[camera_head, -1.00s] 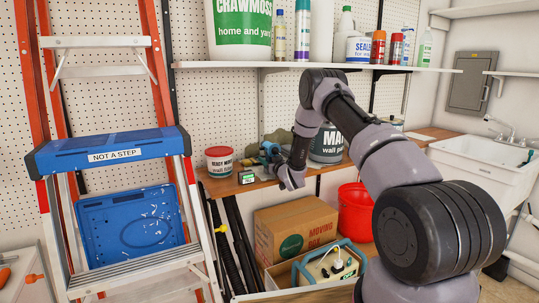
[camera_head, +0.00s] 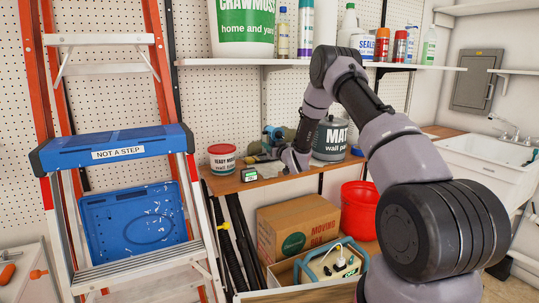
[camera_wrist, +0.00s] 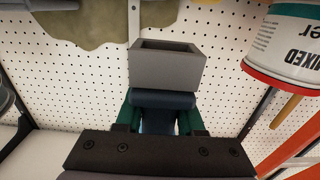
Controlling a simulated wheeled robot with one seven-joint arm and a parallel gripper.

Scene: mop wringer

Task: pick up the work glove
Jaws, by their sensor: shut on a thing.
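In the head view the blue glove (camera_head: 270,133) is small and partly hidden by my gripper (camera_head: 279,148), which is above the wooden counter (camera_head: 225,184). Most of the glove is hidden by the fingers and gripper body in the wrist view.
A red-and-white tub (camera_head: 222,158) stands left of my gripper and a dark paint can (camera_head: 329,140) stands right. An olive, cloth-like thing (camera_wrist: 85,22) is behind. A shelf (camera_head: 260,62) with bottles runs above. A ladder (camera_head: 110,140) stands at left.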

